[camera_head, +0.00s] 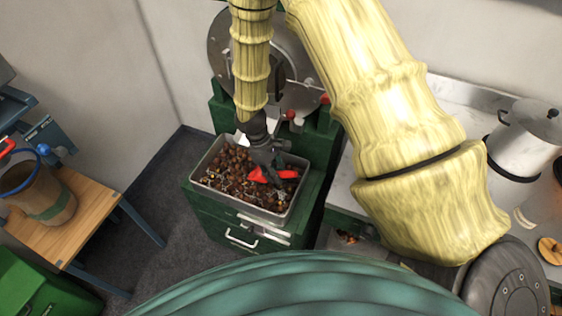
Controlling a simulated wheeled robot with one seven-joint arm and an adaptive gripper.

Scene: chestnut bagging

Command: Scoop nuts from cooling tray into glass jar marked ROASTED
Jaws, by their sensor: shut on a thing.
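The cooling tray (212,160) is a metal rectangular pan full of brown nuts. It sits on a green cabinet in front of the roaster. My gripper (272,168) reaches down over the right part of the tray and is shut on a red-handled tool (285,174), which appears to be the scoop. The tool is low among the nuts; its far end is hard to make out, and I cannot tell whether it holds any nuts.
The roaster (222,62) stands behind the tray. A wooden table (90,217) at left bears a brown container (32,192). A green box (40,290) is at lower left. Floor between is clear.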

